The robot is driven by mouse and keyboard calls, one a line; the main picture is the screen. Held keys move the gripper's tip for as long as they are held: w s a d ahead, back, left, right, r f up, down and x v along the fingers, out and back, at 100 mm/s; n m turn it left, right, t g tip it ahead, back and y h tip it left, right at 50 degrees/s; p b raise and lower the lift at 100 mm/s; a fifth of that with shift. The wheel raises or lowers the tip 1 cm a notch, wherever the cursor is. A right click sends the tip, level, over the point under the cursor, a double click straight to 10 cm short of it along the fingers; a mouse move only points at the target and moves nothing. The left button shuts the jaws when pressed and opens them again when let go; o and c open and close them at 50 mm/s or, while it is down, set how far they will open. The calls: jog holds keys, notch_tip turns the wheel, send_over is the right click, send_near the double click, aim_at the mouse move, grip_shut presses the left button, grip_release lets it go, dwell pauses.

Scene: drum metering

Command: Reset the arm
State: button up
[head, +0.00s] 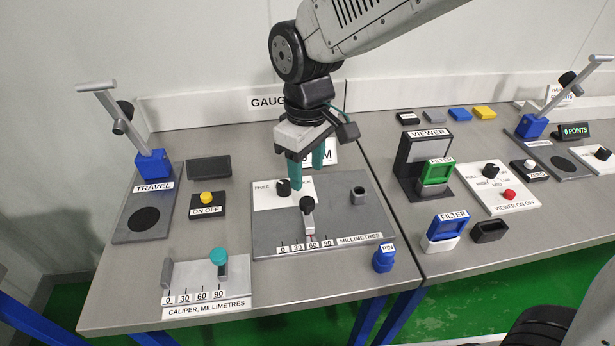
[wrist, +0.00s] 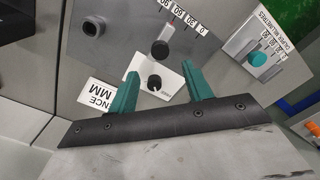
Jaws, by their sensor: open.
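My gripper (head: 308,178) has two teal fingers. It points down over the grey gauge plate (head: 345,228) and is open and empty. In the wrist view the fingers of my gripper (wrist: 164,88) stand apart, with the black knob on the white FREE label (wrist: 165,70) showing between and beyond them. The black-topped slider (head: 307,205) on the gauge plate stands close below the fingers in the head view. It also shows in the wrist view (wrist: 160,48), apart from the fingers.
The caliper (head: 235,280) with a teal knob is at the front left. The TRAVEL lever (head: 150,160) is at the left. The viewer (head: 412,165) and a blue filter (head: 447,228) stand to the right.

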dwell(0.4)
jog(key=s+d+r+m, duration=0.3)
jog(key=s+d+m, duration=0.2)
jog(key=s+d, duration=0.3)
jog(key=s+d+r+m+t, duration=0.1)
jog(key=s+d+r+m, duration=0.3)
jog(key=s+d, duration=0.5)
jog(key=d+m, duration=0.1)
jog(key=d, duration=0.6)
jog(key=shift+d, duration=0.3)
jog(key=shift+o, duration=0.4)
jog(key=shift+r, duration=0.1)
dwell(0.8)
